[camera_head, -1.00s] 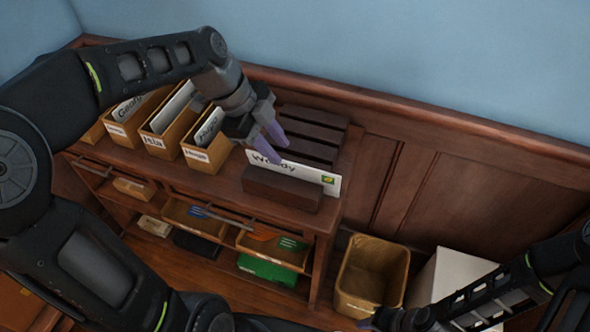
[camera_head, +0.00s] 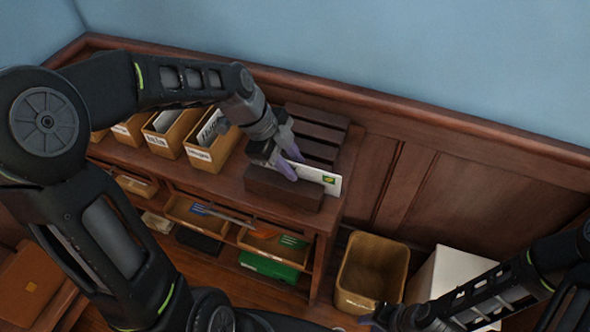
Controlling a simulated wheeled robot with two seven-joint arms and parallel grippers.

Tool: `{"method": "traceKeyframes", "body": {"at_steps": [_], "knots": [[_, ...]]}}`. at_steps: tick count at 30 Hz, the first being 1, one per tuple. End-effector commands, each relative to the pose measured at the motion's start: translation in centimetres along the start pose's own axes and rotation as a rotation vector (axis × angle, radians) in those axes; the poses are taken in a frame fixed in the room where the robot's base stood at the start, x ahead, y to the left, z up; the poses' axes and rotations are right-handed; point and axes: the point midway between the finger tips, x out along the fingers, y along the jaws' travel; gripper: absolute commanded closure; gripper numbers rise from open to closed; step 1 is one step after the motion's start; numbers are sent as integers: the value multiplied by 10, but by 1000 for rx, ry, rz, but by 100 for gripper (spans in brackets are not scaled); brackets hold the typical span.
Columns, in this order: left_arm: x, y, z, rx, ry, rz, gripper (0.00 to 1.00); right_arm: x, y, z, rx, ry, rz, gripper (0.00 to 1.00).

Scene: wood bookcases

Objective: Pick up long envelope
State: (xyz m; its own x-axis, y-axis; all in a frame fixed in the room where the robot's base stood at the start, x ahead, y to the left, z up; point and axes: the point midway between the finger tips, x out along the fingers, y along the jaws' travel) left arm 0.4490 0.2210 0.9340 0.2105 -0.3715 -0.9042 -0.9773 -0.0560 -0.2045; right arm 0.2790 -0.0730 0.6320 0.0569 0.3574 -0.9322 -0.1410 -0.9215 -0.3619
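A long white envelope (camera_head: 318,178) with a green and yellow stamp stands on edge in the front slot of a dark wooden rack (camera_head: 282,190) on top of the bookcase. My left gripper (camera_head: 291,165) is at the envelope with its purple fingers pointing down. The fingers look apart, one on the near side and one on the far side of the envelope. The gripper hides the envelope's left part and its writing. My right gripper (camera_head: 382,319) is low at the bottom edge, far from the envelope, and its fingers are not clear.
Wooden boxes (camera_head: 206,157) of named cards stand left of the rack. Open drawers (camera_head: 270,250) stick out below the bookcase top. A tan bin (camera_head: 370,275) and a white box (camera_head: 455,272) stand on the floor to the right. A wood-panelled wall (camera_head: 470,205) runs behind.

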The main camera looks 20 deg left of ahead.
Motion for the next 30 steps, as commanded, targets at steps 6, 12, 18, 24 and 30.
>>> {"method": "traceKeyframes", "body": {"at_steps": [6,12,18,24,30], "knots": [[10,0,0,0,-1,-1,71,-1,0,0,0,-1,0,72],[9,0,0,0,-1,-1,71,-1,0,0,0,-1,0,72],[9,0,0,0,0,-1,71,-1,0,0,0,-1,0,72],[9,0,0,0,0,-1,80,-1,0,0,0,-1,0,72],[9,0,0,0,0,-1,96,-1,0,0,0,-1,0,72]]}}
